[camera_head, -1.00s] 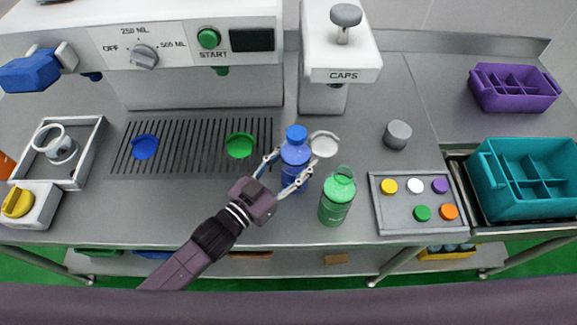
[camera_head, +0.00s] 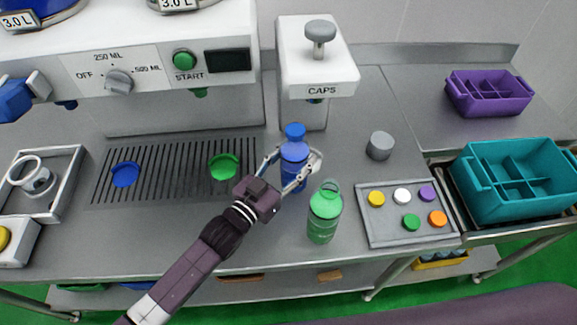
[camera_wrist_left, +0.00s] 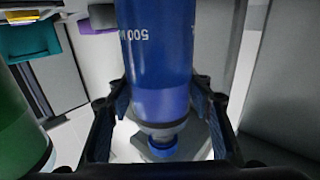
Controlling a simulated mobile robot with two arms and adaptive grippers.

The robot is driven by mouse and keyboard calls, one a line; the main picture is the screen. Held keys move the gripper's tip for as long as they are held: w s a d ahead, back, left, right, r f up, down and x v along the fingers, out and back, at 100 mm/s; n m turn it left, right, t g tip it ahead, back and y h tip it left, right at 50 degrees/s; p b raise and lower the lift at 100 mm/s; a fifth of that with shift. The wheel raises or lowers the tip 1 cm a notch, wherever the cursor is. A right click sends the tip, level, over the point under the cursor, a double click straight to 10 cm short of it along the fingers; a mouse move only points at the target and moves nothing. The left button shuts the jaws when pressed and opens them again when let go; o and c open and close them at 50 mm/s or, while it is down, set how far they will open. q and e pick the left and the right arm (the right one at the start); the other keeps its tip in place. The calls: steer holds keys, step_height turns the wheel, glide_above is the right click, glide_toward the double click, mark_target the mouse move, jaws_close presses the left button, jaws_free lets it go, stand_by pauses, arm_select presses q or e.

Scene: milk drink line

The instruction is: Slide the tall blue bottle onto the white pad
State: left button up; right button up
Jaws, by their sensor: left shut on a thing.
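The tall blue bottle (camera_head: 293,166) stands upright on the steel counter below the caps unit. My left gripper (camera_head: 290,176) is shut on it, with one finger on each side. The wrist view shows the bottle's blue body (camera_wrist_left: 160,62) between the two fingers (camera_wrist_left: 163,110). The white pad (camera_head: 314,158) shows just behind and right of the bottle, partly hidden by the bottle and a finger. I cannot tell whether the bottle's base overlaps the pad's edge. My right gripper is not in view.
A green bottle (camera_head: 323,217) stands close in front and right; it also shows in the wrist view (camera_wrist_left: 20,125). The caps dispenser (camera_head: 315,75) overhangs behind. A grey cylinder (camera_head: 380,146) and a tray of colored caps (camera_head: 385,228) are to the right. A slotted drain (camera_head: 150,185) lies left.

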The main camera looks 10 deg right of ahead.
arm_select(q)
steer(key=shift+w+d+r, duration=0.15)
steer(key=shift+w+d, duration=0.2)
steer(key=shift+a+b+x, duration=0.2)
steer(key=shift+b+x, duration=0.95)
steer(key=shift+x, duration=1.8)
steer(key=shift+w+d, duration=0.1)
steer(key=shift+w, duration=0.25)
steer(key=shift+w+d+b, duration=0.35)
steer(key=shift+w, duration=0.15)
